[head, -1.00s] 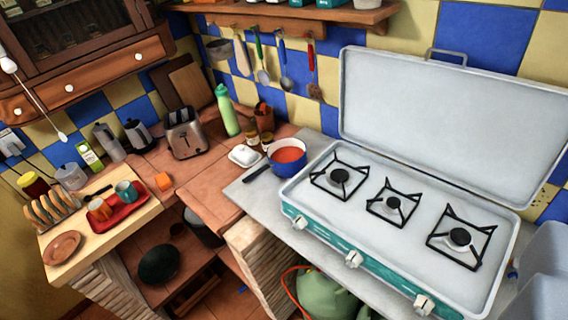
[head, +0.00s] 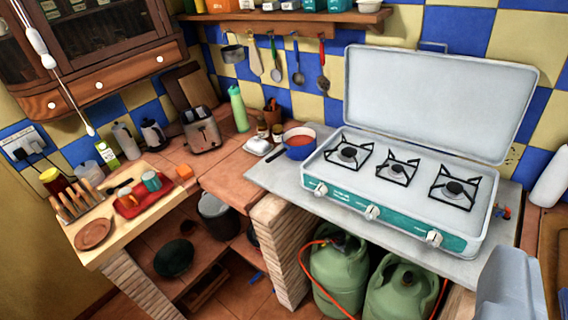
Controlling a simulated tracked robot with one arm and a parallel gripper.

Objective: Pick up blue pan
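The blue pan (head: 299,152) stands on the grey counter just left of the camping stove (head: 400,190). It holds red-orange food, and its dark handle points left and toward the front. The pan is upright and its rim is clear to see.
A white butter dish (head: 259,146) and small jars are close behind the pan's handle. A green bottle (head: 238,108) and a toaster (head: 201,130) stand farther back left. A red tray (head: 143,196) lies at left. Gas cylinders (head: 340,275) stand below the counter.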

